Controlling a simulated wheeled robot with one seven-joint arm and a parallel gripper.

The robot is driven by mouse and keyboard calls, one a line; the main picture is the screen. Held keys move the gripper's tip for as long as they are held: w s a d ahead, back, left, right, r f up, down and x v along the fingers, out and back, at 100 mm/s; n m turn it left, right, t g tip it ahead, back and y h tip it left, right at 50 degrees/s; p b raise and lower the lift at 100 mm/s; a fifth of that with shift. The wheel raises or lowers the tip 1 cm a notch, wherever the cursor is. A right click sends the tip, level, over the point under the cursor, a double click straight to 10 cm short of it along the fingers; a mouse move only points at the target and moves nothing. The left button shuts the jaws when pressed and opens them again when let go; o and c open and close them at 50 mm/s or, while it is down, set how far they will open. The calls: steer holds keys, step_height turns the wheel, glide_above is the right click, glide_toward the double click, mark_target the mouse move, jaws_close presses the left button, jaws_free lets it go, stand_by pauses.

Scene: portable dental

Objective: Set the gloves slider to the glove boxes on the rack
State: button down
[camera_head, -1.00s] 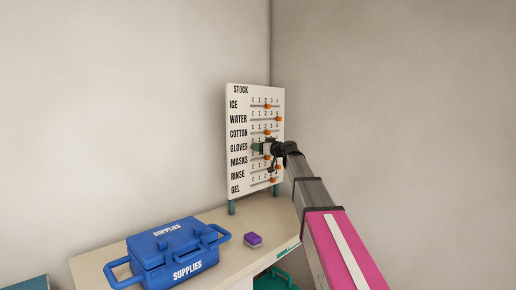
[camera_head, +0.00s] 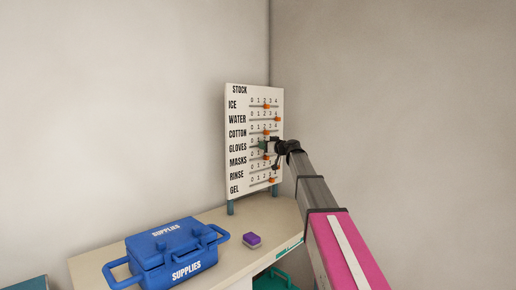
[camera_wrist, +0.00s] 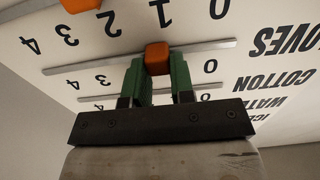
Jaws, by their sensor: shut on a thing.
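The white stock board (camera_head: 234,143) stands on the counter with labelled slider rows. The gloves row is fourth from the top, with its label (camera_wrist: 285,37) upside down in the wrist view. My gripper (camera_wrist: 160,75) has its green fingers shut on the orange gloves slider (camera_wrist: 157,57). The slider sits on its rail left of the 0 in the wrist view, seemingly near 1; the fingers hide the closest numbers. In the head view my gripper (camera_head: 263,146) covers this slider. No glove boxes or rack can be made out.
Other orange sliders sit close by, including the masks slider (camera_wrist: 80,4) and the cotton slider (camera_head: 266,132). A blue supplies case (camera_head: 173,258) and a small purple block (camera_head: 251,240) are on the counter (camera_head: 222,264). A green object (camera_head: 276,279) is below.

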steer(key=w+d, duration=0.5)
steer(key=shift+w+d, duration=0.35)
steer(key=shift+w, duration=0.05)
steer(key=c, duration=1)
jaws_free()
steer(key=shift+o, duration=0.2)
steer(key=shift+s+d, duration=0.1)
steer(key=shift+s, duration=0.05)
steer(key=v, duration=1)
steer(key=shift+s+d, duration=0.15)
steer(key=shift+d, duration=0.05)
